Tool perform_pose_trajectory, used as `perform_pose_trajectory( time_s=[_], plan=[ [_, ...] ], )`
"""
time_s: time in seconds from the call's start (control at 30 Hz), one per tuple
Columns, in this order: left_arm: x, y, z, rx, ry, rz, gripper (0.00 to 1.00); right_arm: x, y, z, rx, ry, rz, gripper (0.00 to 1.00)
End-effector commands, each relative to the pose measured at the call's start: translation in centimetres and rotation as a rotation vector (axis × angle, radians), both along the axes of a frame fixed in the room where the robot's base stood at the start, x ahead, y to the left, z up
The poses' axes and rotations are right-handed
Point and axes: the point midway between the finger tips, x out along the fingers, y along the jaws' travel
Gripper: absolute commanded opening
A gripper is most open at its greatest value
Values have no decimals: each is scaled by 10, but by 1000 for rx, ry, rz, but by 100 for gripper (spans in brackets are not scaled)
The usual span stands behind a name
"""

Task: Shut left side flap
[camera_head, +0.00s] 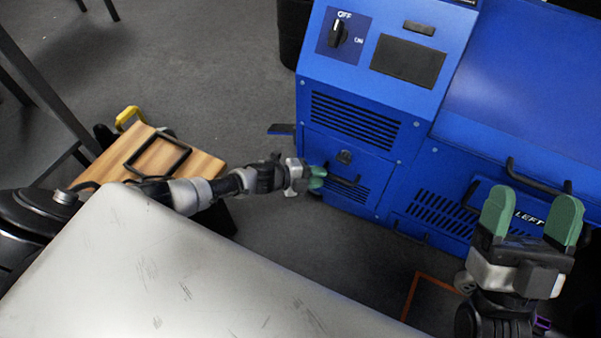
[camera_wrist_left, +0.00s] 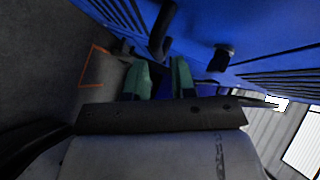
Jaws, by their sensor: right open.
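A second panel marked LEFT (camera_head: 528,218) lies further right, partly behind my right gripper. I cannot tell which is the named flap. My left gripper (camera_head: 317,177) is at the left end of the bar handle, its green fingers apart. In the left wrist view the handle (camera_wrist_left: 161,32) shows just beyond the fingertips; contact is unclear. My right gripper (camera_head: 531,222) is open and empty.
A pale worktop (camera_head: 150,270) fills the lower left, under my left arm. A wooden board (camera_head: 145,160) lies behind it. A small dark plate (camera_head: 281,129) juts from the machine's left side. Another bar handle (camera_head: 535,180) is near my right fingers. Grey floor lies between.

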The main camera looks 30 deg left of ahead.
Motion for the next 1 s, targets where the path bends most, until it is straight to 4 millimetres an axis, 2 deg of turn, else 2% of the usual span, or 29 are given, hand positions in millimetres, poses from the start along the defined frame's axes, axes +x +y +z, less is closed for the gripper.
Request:
perform_pose_trajectory(
  time_s=[0.2,0.4,0.6,1.0],
  plan=[
    [-17,21,11,2,1,1,25,20,1,-19,-67,230,-12,72],
    [-28,34,16,1,-1,1,25,29,1,-36,-106,369,-20,72],
    [-31,39,18,0,-1,1,25,31,0,-43,-121,419,-23,72],
    [-31,39,17,0,-1,1,25,31,0,-43,-121,420,-23,72]
  ],
)
